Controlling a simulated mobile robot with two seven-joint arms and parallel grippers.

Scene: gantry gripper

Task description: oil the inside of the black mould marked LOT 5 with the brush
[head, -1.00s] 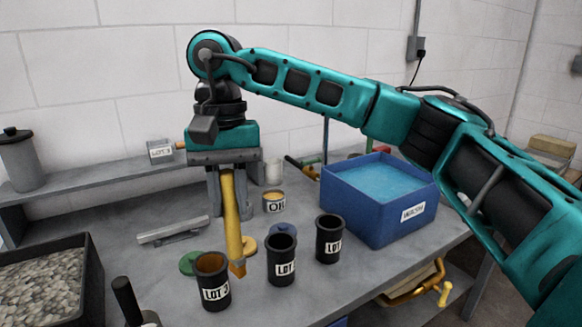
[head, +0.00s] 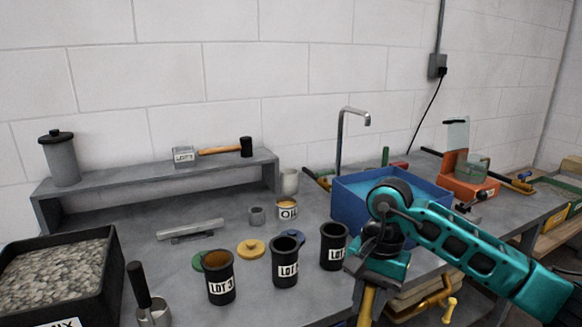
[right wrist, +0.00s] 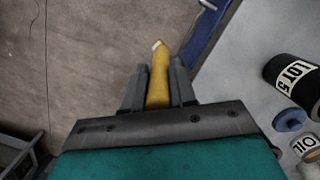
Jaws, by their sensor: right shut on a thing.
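The black mould marked LOT 5 (right wrist: 295,80) shows on the right of the right wrist view, its label readable there. In the head view it seems to be the rightmost black cup (head: 333,247), whose digit is hard to read. My right gripper (right wrist: 157,88) is shut on the brush, whose yellow handle (right wrist: 158,85) points away from the jaws over the floor. In the head view the handle (head: 367,302) hangs below the gripper, right of the moulds, its lower end cut off. The OIL tin (head: 287,209) stands behind the moulds. My left gripper is out of view.
Two other black moulds stand left, one brown inside (head: 219,279) and one in the middle (head: 284,264). Green, yellow (head: 251,249) and blue lids lie behind them. A blue wash tub (head: 350,205) stands behind my right arm. A gravel bin (head: 60,265) is at left.

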